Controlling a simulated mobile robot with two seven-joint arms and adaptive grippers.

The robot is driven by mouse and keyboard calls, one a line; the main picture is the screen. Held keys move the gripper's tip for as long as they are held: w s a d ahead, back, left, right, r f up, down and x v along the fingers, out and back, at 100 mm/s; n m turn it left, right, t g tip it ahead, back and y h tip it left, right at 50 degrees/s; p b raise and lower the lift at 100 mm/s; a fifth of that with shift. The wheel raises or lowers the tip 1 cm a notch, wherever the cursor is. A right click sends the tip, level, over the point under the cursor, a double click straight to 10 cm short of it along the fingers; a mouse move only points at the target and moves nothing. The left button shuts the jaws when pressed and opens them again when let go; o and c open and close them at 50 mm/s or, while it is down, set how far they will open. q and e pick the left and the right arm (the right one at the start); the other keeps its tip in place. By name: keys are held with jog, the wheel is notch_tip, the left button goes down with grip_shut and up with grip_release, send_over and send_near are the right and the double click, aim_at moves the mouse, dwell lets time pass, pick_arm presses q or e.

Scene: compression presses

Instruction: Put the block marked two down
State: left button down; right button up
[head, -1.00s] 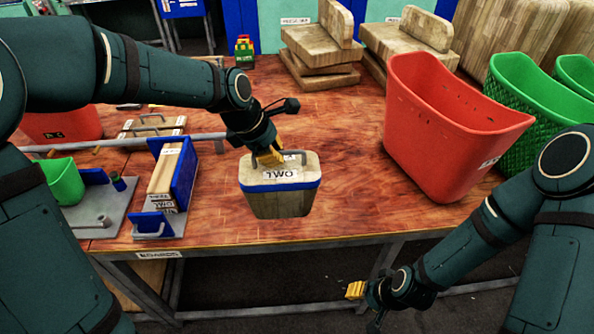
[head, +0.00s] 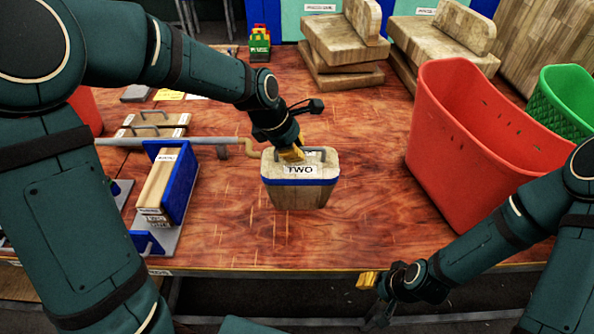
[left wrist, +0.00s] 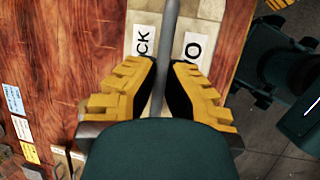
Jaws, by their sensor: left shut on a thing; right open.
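The block marked TWO (head: 300,190) is a wooden block with a blue band, a white label and a grey handle on top. In the head view it is upright over the middle of the wooden table; I cannot tell whether its underside touches the table. My left gripper (head: 292,155) is shut on its handle from above. The left wrist view shows the handle (left wrist: 170,45) between the yellow fingers, with part of the label beside it. My right gripper (head: 367,280) is open and empty, low in front of the table's front edge.
A red bin (head: 480,150) and a green bin (head: 570,95) stand at the right. A blue-ended press (head: 183,190) holding boards is at the left. Stacked wooden boards (head: 345,45) lie at the back. The table around the block is clear.

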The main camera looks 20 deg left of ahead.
aim_at(296, 164)
pick_arm(q)
jog(key=shift+w+f+b, duration=0.1)
jog(key=shift+f+b, duration=0.4)
jog(key=shift+f, duration=2.15)
jog(key=c, duration=1.1)
grip_release()
jog(key=shift+c, duration=0.2)
jog(key=shift+r, duration=0.2)
jog(key=p+v, duration=0.2)
jog(key=v, duration=1)
jog(key=shift+f, duration=0.1)
